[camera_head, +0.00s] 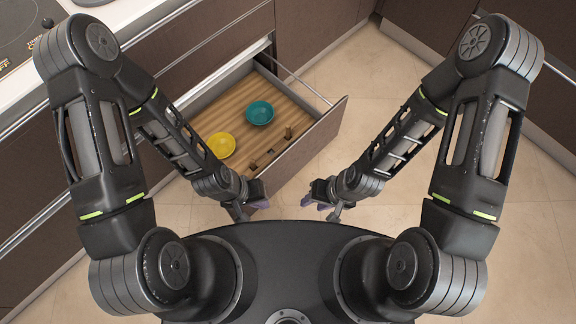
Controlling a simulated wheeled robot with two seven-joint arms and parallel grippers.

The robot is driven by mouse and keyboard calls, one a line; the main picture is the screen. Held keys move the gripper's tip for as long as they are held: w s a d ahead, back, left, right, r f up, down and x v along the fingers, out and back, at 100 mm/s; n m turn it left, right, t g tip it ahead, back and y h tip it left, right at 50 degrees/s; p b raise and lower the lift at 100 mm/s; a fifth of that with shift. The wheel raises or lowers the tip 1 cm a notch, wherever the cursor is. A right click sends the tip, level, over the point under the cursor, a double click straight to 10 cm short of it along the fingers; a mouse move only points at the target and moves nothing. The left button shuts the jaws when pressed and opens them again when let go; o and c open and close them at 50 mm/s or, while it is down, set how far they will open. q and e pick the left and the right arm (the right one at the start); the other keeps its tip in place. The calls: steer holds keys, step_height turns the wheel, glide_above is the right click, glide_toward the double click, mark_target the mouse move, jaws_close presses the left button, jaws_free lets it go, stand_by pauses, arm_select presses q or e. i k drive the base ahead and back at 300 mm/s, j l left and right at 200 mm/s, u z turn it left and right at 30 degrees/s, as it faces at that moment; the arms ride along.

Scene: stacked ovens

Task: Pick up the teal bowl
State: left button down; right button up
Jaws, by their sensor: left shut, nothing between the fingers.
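The teal bowl (259,112) stands upright in the open drawer, towards its back. A yellow bowl (221,145) is in the same drawer, nearer to me and to the left. My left gripper (249,209) is shut and empty, near the drawer's near corner and well short of the teal bowl. My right gripper (320,208) hangs over the floor, to the right of the drawer and apart from it. Its fingers are too small to tell whether they are open.
The open drawer (309,142) has a wooden-looking bottom and a raised front panel. Small brown pegs (287,132) stand in it. A counter with a cooktop (22,30) is at the upper left. Cabinets line the back and right. The tiled floor (372,75) is clear.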

mark_target(258, 113)
steer(key=i+l+u, duration=0.25)
steer(key=i+l, duration=0.15)
steer(key=l, duration=0.25)
steer(key=i+l+u, duration=0.25)
steer(key=l, duration=0.45)
steer(key=i+l+u, duration=0.15)
steer(key=i+l, duration=0.1)
steer(key=l, duration=0.1)
